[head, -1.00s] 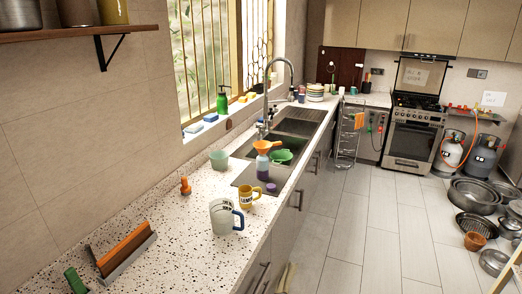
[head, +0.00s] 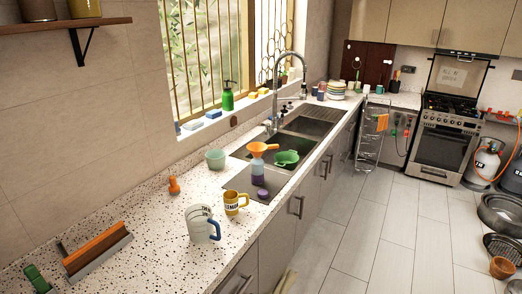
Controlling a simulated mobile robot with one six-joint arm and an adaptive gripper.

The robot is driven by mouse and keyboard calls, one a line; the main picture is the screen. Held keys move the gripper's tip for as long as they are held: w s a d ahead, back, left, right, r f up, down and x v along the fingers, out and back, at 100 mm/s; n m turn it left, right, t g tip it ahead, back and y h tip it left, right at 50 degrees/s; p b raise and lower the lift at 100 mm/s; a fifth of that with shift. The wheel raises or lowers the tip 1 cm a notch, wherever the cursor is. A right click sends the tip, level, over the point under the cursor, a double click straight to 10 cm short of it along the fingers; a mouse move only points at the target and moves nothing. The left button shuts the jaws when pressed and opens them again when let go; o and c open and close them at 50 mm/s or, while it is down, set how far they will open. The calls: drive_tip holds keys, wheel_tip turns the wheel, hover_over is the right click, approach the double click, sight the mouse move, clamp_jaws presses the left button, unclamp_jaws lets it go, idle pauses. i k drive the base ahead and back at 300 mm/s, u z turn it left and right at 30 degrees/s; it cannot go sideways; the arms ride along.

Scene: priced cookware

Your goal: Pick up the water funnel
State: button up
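My gripper is not in view.
A tall faucet (head: 280,85) arches behind the funnel. Tiled floor (head: 380,220) is open at right.

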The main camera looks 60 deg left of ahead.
sight(257, 149)
drive_tip(key=u, duration=0.3)
drive_tip(key=i, duration=1.65)
drive_tip(key=u, duration=0.6)
drive_tip(key=i, duration=0.65)
drive_tip(key=u, duration=0.8)
drive_tip(key=i, duration=0.5)
drive_tip(key=u, duration=0.8)
drive_tip(key=i, duration=0.6)
drive_tip(key=u, duration=0.4)
